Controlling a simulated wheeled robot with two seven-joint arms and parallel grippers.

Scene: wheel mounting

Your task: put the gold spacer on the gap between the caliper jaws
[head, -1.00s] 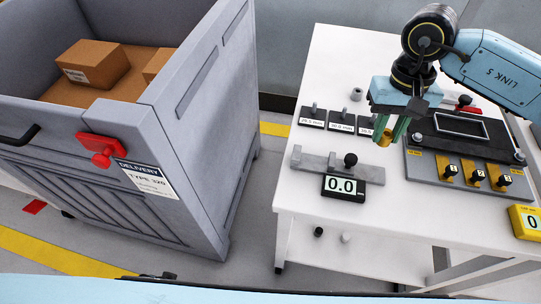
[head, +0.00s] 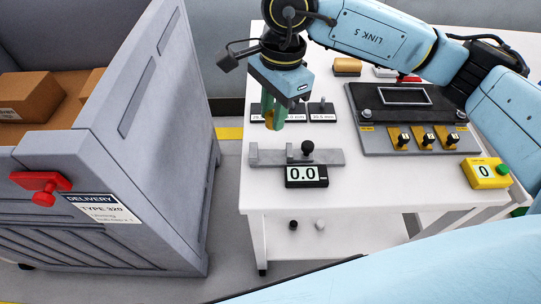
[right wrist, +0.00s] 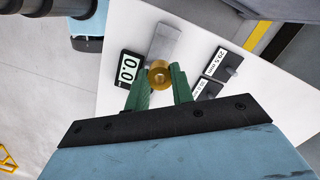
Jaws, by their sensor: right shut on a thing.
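My right gripper (head: 274,124) points down above the table, behind the left part of the caliper in the head view. Its green fingers are shut on the gold spacer (right wrist: 159,76), a short ring with a hole, held at the fingertips. The spacer also shows small between the fingers in the head view (head: 270,119). The grey caliper (head: 325,157) lies on the white table with a black knob and a display (head: 306,176) reading 0.0. Its jaws are at the left end, with a small gap. The spacer is apart from the caliper. My left gripper is not in view.
Labelled blocks with grey pegs (head: 322,113) stand behind the caliper. A dark plate fixture (head: 404,106) with several gold-based knobs and a yellow counter (head: 485,172) are to the right. A grey delivery bin (head: 160,150) stands left, beyond the table edge.

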